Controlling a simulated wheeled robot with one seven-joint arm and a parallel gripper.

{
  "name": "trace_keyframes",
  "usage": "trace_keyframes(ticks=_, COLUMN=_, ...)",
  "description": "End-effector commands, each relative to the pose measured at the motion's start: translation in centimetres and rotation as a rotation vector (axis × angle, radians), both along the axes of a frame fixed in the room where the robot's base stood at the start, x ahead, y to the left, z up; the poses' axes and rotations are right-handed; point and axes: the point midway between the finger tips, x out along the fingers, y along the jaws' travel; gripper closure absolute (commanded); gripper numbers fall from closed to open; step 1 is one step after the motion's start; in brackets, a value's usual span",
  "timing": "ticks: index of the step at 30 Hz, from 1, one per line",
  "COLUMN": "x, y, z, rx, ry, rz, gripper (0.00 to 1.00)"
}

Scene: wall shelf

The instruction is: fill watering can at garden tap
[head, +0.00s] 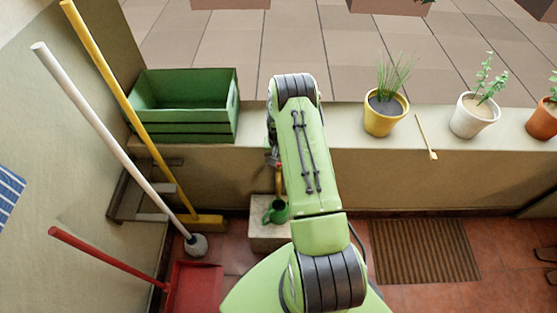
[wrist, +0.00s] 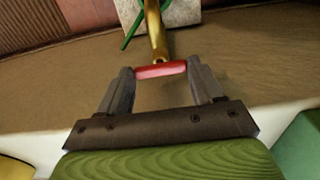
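The green watering can (head: 276,211) stands on a pale stone block (head: 268,237) below the ledge, partly hidden by my arm. In the wrist view only a thin green part of it (wrist: 132,30) shows at the top. The brass tap (wrist: 154,32) sticks out from the wall just above the can; it also shows beside my arm in the head view (head: 279,182). Its red handle (wrist: 160,70) lies between the two fingertips of my gripper (wrist: 160,74), which meet its ends. No water is visible. In the head view my arm mostly hides the gripper.
A green crate (head: 187,124) and potted plants (head: 385,110) stand on the ledge (head: 340,136). A yellow-handled broom (head: 125,105), a white-handled mop (head: 115,140) and a red dustpan (head: 194,287) are at the left. A brown doormat (head: 422,250) lies on the floor at right.

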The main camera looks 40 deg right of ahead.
Motion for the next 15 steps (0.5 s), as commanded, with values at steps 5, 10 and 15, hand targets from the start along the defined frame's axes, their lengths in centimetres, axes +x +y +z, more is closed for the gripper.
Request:
trace_keyframes(ticks=5, x=0.03, y=0.02, z=-0.05, rx=0.0, ry=0.0, rz=0.024, gripper=0.65)
trace_keyframes(ticks=10, x=0.04, y=-0.02, z=-0.19, rx=-0.001, ry=0.001, rz=0.191, gripper=0.65)
trace_keyframes(ticks=15, x=0.03, y=0.01, z=-0.03, rx=0.001, ry=-0.001, rz=0.244, gripper=0.65)
